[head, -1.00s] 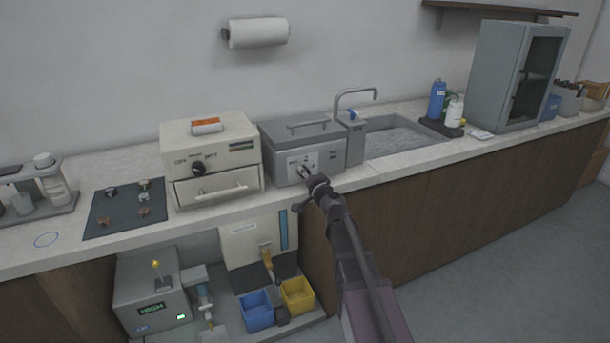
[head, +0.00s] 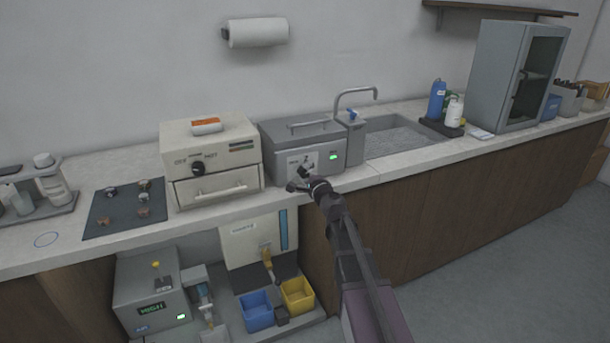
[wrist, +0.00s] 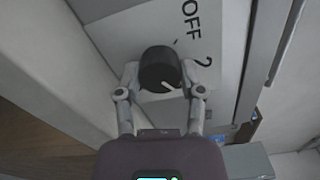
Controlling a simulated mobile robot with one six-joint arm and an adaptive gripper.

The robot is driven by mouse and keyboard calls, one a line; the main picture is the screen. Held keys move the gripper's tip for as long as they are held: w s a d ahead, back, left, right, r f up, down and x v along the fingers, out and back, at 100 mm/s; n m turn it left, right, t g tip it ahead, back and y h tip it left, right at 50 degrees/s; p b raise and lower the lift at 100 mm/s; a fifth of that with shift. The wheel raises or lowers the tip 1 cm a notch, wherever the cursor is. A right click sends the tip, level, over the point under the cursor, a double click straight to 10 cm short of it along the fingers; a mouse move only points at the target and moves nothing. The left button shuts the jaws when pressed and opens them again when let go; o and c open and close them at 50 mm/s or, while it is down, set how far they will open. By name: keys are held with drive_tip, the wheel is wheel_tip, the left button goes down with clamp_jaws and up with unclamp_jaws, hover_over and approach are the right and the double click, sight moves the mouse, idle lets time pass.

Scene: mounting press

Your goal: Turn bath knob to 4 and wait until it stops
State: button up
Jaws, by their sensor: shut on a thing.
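The bath is a grey box (head: 285,142) with a handled lid, on the counter left of the sink. A green light (head: 333,157) glows on its front. The bath knob (wrist: 158,66) is dark and round, on a pale panel marked OFF and 2. Its white pointer mark shows toward the lower right in the wrist view. No 4 is visible there, so I cannot tell which number it points at. My gripper (wrist: 160,74) is shut on the knob, one finger on each side. In the head view my gripper (head: 303,181) covers part of the panel.
A cream oven (head: 215,150) with its own knob stands left of the bath. A tap (head: 350,108) and sink (head: 395,139) are on the right. Blue (head: 257,310) and yellow (head: 298,294) bins sit below the counter. The floor at right is clear.

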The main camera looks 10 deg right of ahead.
drive_tip(key=m, duration=0.4)
drive_tip(key=shift+w+a, duration=0.1)
idle(0.3)
drive_tip(key=o, duration=1.2)
drive_tip(key=shift+c, duration=0.2)
drive_tip(key=shift+s, duration=0.2)
drive_tip(key=v, duration=1.1)
drive_tip(key=shift+s, duration=0.4)
